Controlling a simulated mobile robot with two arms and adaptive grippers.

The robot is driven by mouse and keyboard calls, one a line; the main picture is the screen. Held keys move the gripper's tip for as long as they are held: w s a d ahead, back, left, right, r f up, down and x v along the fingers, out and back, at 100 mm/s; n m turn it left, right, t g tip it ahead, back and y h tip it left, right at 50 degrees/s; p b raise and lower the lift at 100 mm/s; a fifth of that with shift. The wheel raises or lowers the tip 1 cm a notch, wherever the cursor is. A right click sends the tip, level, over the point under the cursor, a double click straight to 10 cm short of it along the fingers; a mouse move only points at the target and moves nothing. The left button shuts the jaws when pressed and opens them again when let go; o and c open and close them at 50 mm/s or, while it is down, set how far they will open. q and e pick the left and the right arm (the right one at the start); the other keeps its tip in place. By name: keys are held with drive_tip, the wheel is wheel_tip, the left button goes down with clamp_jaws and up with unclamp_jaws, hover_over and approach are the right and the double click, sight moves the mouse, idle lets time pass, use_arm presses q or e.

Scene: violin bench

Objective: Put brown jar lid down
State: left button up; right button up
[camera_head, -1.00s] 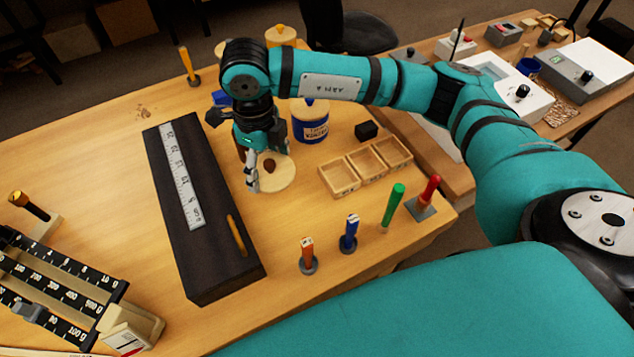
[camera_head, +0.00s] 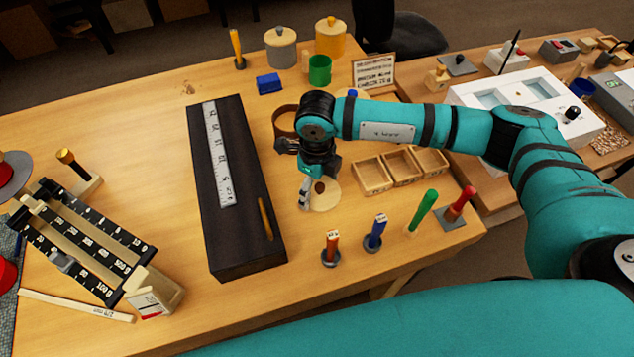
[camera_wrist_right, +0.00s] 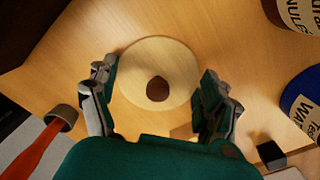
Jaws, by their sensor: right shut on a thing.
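The brown jar lid (camera_head: 325,201) is a pale round wooden disc with a dark brown knob. In the right wrist view the lid (camera_wrist_right: 150,52) lies between the two fingers, knob facing the camera. My right gripper (camera_head: 312,190) is shut on the lid, with a finger at either side of its rim. I cannot tell whether the lid touches the tabletop or hangs just above it. A brown open-topped jar (camera_head: 284,121) stands behind the gripper, partly hidden by it. My left gripper is not in view.
A long black block with a ruler (camera_head: 228,235) lies left of the lid. A wooden three-part tray (camera_head: 373,178) is to its right. Orange-handled (camera_head: 332,243) and blue-handled (camera_head: 376,232) tools stand in front. Bare tabletop (camera_head: 310,225) shows between lid and tools.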

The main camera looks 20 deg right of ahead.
sight(317, 185)
drive_tip(key=shift+f+b, duration=0.2)
drive_tip(key=shift+b, duration=0.1)
drive_tip(key=o, duration=1)
drive_tip(key=shift+r, duration=0.1)
drive_tip(key=shift+o, duration=0.2)
drive_tip(key=shift+r+p, duration=0.2)
drive_tip(key=shift+p, duration=0.1)
wheel_tip(317, 185, up, 12)
drive_tip(key=b, duration=0.2)
